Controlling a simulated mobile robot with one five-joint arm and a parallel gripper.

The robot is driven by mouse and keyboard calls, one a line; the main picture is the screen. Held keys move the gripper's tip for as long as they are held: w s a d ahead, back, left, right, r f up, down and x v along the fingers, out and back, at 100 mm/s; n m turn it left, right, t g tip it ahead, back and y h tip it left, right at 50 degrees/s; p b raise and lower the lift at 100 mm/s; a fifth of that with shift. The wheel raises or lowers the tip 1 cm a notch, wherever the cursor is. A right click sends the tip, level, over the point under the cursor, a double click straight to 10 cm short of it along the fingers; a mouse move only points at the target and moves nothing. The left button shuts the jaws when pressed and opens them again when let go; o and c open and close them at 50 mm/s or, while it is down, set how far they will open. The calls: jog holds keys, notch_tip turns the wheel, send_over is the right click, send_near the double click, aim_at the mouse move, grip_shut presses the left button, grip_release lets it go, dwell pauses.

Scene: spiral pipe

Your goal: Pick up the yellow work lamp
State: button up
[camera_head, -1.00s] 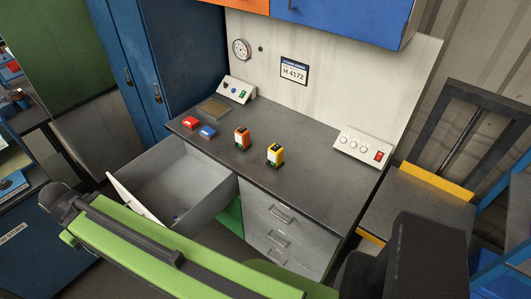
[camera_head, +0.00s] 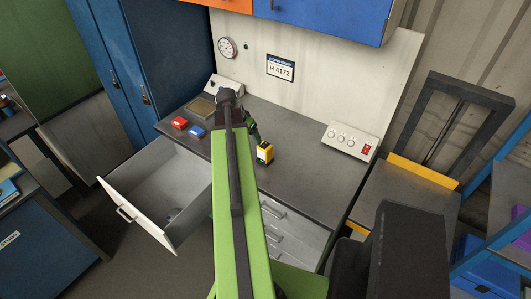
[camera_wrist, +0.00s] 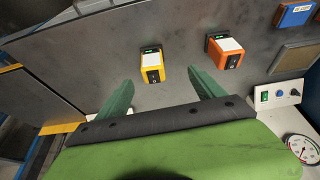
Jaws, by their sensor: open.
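The yellow work lamp (camera_head: 265,153) stands on the dark bench top, just right of my arm in the head view. In the wrist view the yellow lamp (camera_wrist: 150,67) is just beyond the fingertips, between their lines and nearer the left finger. My gripper (camera_wrist: 160,78) is open and empty, its two green fingers spread apart. In the head view one finger shows beside the arm's end, above and left of the lamp. A similar orange lamp (camera_wrist: 225,50) stands to the right in the wrist view; my arm hides it in the head view.
A red box (camera_head: 180,123) and a blue box (camera_head: 198,132) lie on the bench's left part. A control box (camera_head: 349,141) stands at the right, another (camera_head: 223,86) at the back left. An open drawer (camera_head: 115,190) juts out at left. A wall panel (camera_head: 310,100) rises behind.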

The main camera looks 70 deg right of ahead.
aim_at(263, 146)
jog(key=shift+m, duration=0.5)
jog(key=s+d+f+b, duration=0.1)
jog(key=d+f+b, duration=0.1)
jog(key=f+b, duration=0.1)
jog(key=s+d+f+b, duration=0.1)
jog(key=d+f+b, duration=0.1)
jog(key=f+b, duration=0.2)
jog(key=s+d+f+b, duration=0.2)
jog(key=f+b, duration=0.2)
jog(key=shift+s+f+b, duration=0.1)
jog(key=shift+f+b, duration=0.05)
jog(key=shift+b, duration=0.15)
jog(key=shift+d, duration=0.1)
jog(key=b+x, duration=0.4)
jog(key=x, duration=0.1)
jog(key=shift+s+d+b, duration=0.1)
jog(key=shift+d+b, duration=0.25)
grip_shut()
jog(key=shift+r+p, duration=0.3)
